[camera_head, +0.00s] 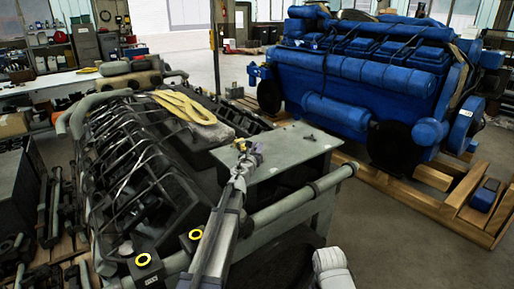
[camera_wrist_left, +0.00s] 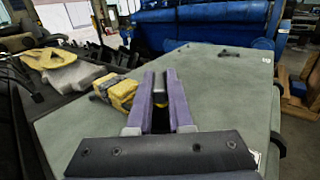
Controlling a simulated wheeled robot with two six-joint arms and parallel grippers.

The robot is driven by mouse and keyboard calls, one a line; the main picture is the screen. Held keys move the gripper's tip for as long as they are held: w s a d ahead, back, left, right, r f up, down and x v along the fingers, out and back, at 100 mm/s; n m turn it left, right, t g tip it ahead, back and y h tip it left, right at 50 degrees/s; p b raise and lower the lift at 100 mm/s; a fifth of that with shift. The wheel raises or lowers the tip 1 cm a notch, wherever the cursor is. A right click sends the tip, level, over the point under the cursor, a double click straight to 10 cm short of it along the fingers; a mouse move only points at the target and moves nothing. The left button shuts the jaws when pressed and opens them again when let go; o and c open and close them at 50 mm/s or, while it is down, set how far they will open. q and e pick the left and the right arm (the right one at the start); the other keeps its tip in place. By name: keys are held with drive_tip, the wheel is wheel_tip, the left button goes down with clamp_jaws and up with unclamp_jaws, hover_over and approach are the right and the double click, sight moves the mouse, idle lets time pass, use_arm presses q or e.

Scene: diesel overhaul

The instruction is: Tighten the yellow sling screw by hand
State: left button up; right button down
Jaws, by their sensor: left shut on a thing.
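My left gripper (camera_head: 246,152) reaches over the green-grey table. In the left wrist view its two purple fingers (camera_wrist_left: 160,84) are shut on a small part with a bit of yellow, which I take for the yellow sling screw (camera_wrist_left: 160,98). The fingers hide most of it, so I cannot tell how far it is turned in. A worn yellow block (camera_wrist_left: 119,91) sits just left of the fingers. A yellow sling (camera_head: 185,107) lies folded to the left, also seen in the left wrist view (camera_wrist_left: 46,59).
The green-grey table (camera_head: 285,150) is mostly bare, with a small dark part (camera_head: 309,137) near its back. A dark engine with pipes (camera_head: 140,165) stands at left. A blue engine (camera_head: 360,75) stands on a wooden pallet (camera_head: 435,178) behind right.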

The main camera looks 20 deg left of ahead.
use_arm(q)
clamp_jaws()
drive_tip(key=m+h, duration=0.1)
drive_tip(key=h, duration=0.1)
drive_tip(key=m+h, duration=0.2)
drive_tip(key=h, duration=0.1)
drive_tip(key=shift+w+a+m+g+h, duration=0.15)
drive_tip(key=shift+m+g+h, duration=0.15)
drive_tip(key=shift+g, duration=0.1)
drive_tip(key=shift+m+g+h, duration=1.4)
drive_tip(key=shift+m+h, duration=0.5)
drive_tip(key=shift+h, duration=1)
drive_tip(key=o, duration=0.6)
unclamp_jaws()
drive_tip(key=shift+o, duration=0.2)
